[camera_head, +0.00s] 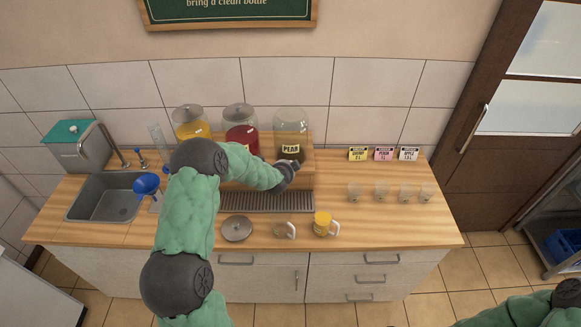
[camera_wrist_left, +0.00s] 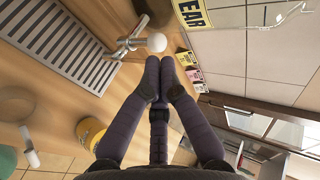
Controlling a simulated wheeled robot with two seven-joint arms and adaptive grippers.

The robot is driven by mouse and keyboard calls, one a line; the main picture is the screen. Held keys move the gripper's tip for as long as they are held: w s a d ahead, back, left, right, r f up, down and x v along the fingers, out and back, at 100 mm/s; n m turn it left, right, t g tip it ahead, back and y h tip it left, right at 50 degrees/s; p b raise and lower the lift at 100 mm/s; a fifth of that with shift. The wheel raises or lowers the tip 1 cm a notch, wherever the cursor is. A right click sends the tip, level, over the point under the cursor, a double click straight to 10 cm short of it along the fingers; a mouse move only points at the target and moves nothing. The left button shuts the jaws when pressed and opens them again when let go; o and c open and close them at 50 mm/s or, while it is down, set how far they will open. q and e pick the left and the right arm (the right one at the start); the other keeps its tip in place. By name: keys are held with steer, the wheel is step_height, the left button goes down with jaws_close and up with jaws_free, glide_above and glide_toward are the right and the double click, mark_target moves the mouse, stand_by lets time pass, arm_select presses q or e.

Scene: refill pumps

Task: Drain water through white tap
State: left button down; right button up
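The clear glass dispenser labelled PEAR (camera_head: 290,124) stands on a wooden riser at the back of the counter, with no lid on it. Its label also shows in the left wrist view (camera_wrist_left: 192,14). Below it, a metal tap with a round white knob (camera_wrist_left: 157,42) sticks out over the drain grate (camera_wrist_left: 62,42). My left gripper (camera_head: 291,166) is in front of this dispenser and hides its tap in the head view. In the left wrist view its fingertips (camera_wrist_left: 160,62) are together just short of the white knob, with nothing visible between them. My right gripper is out of view.
Red (camera_head: 240,131) and orange (camera_head: 190,123) dispensers stand left of PEAR. A loose lid (camera_head: 237,229), a clear mug (camera_head: 281,231) and a yellow-filled mug (camera_head: 321,225) stand in front of the grate (camera_head: 255,203). Several small glasses (camera_head: 381,194) and label cards (camera_head: 383,154) are right.

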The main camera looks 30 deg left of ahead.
arm_select(q)
steer(key=s+f+v, duration=0.1)
steer(key=f+v, duration=0.1)
steer(key=v, duration=0.7)
steer(key=shift+d+b, duration=0.2)
steer(key=shift+b, duration=0.25)
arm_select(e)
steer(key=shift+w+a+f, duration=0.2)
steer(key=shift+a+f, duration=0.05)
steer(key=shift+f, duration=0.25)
arm_select(q)
steer(key=shift+s+d+r, duration=0.1)
steer(key=shift+s+r, duration=0.05)
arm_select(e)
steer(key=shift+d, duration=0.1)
